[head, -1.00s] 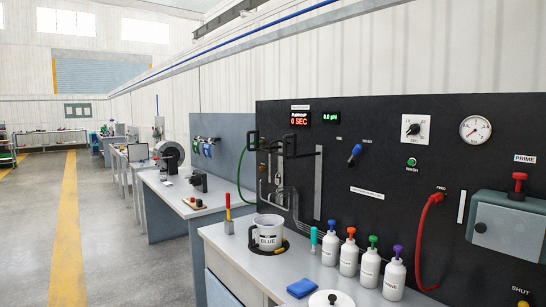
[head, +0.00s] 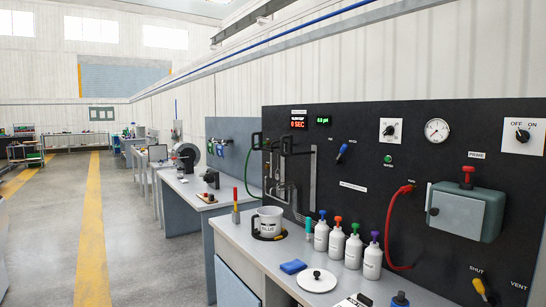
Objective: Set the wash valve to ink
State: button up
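A valve with a blue handle (head: 342,152) is on the black panel (head: 285,112) in the head view. Its handle tilts up and to the right, towards the right one of two small labels above it. The labels are too small to read surely; the right one looks like WASH and the left one like INK. My gripper is not in view.
Below the panel, a bench (head: 228,228) holds a cup marked BLUE (head: 268,221), several white bottles (head: 337,248), a blue sponge (head: 293,267) and a white lid (head: 317,281). A red hose (head: 391,225) hangs right of the bottles. Open floor (head: 150,260) lies left.

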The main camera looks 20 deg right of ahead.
aim_at(339, 160)
jog(key=u, duration=0.7)
jog(key=k, duration=0.1)
jog(key=z, duration=1.75)
jog(key=i, duration=1)
jog(key=u, duration=0.05)
jog(key=k, duration=1.15)
jog(key=u, duration=0.65)
jog(key=i, duration=1.25)
